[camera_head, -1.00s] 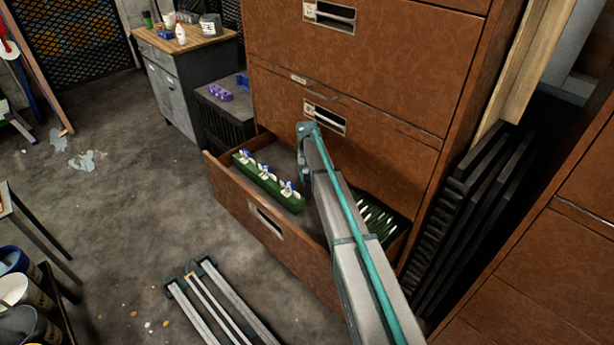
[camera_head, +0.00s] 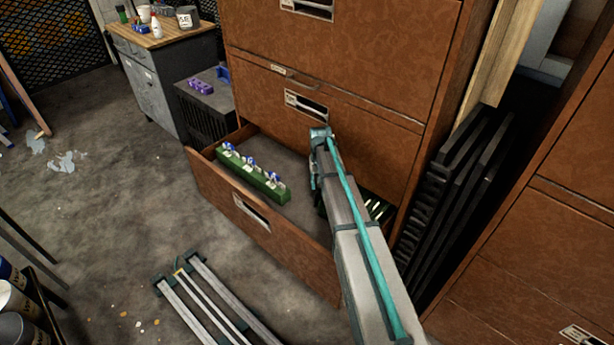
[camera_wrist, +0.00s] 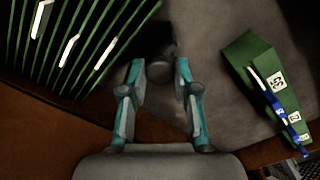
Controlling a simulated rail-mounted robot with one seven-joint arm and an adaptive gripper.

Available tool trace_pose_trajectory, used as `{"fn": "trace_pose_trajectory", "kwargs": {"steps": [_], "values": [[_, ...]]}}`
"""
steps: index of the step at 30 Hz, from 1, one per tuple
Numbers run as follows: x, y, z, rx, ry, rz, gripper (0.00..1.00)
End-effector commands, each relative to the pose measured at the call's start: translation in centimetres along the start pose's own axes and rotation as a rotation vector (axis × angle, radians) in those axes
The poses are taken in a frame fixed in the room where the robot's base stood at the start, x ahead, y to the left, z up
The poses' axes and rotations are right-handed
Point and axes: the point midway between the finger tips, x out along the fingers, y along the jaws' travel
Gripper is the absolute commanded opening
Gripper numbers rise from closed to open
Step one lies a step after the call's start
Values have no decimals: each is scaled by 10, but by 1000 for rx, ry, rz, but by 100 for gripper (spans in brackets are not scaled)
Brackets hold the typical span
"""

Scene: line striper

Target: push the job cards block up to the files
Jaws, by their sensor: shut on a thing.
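The job cards block (camera_head: 252,180) is a long green block with white cards and blue parts on top. It lies in the open bottom drawer (camera_head: 215,192), near its left side. In the wrist view the block (camera_wrist: 262,70) is at the right, apart from my fingers. The files (camera_wrist: 70,45) are a row of green folders with white tabs at upper left; in the head view my arm partly hides them. My gripper (camera_wrist: 160,78) is between files and block, shut on a dark, roundish thing (camera_wrist: 159,45) that I cannot identify. Bare drawer floor separates block from files.
The brown cabinet (camera_head: 340,60) rises behind the drawer. Black racks (camera_head: 455,190) stand at its right. A metal frame (camera_head: 215,300) lies on the floor in front. A workbench (camera_head: 155,75) and a dark crate (camera_head: 207,105) stand at the left.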

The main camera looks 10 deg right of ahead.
Motion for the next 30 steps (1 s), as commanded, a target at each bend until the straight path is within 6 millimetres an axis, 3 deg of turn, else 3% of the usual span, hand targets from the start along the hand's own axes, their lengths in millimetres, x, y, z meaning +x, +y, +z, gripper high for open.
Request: {"fn": "trace_pose_trajectory", "kwargs": {"steps": [4,17,18,21,30], "values": [[0,12,14,1,-3,0,0],[1,17,18,0,-8,3,0],[1,17,18,0,-7,4,37],[0,16,17,0,-6,3,53],[0,15,15,0,-2,1,56]]}}
